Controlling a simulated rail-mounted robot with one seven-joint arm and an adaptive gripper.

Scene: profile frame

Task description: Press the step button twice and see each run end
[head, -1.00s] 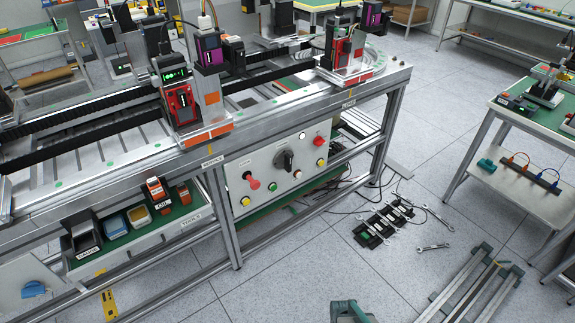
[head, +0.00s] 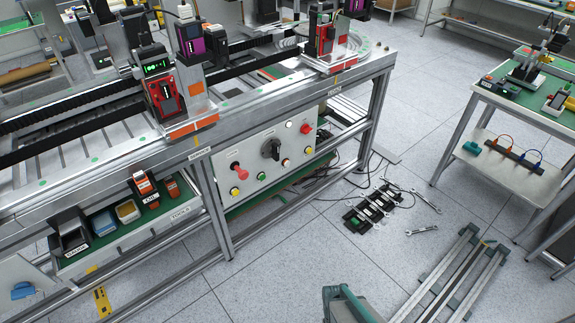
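A grey control panel (head: 253,159) hangs under the front rail of the long bench in the head view. It carries a red mushroom knob (head: 236,167), a black rotary switch (head: 271,149), a white button (head: 289,124) and a red button (head: 306,129). The labels are too small to read, so I cannot tell which is the step button. My gripper is not in view.
The bench carries a red-and-black carriage unit (head: 165,95) with a green display. A tool tray (head: 150,232) sits below left. Black modules (head: 372,207), wrenches (head: 422,230) and a metal rail frame (head: 445,280) lie on the floor. A green-topped table (head: 540,110) stands right.

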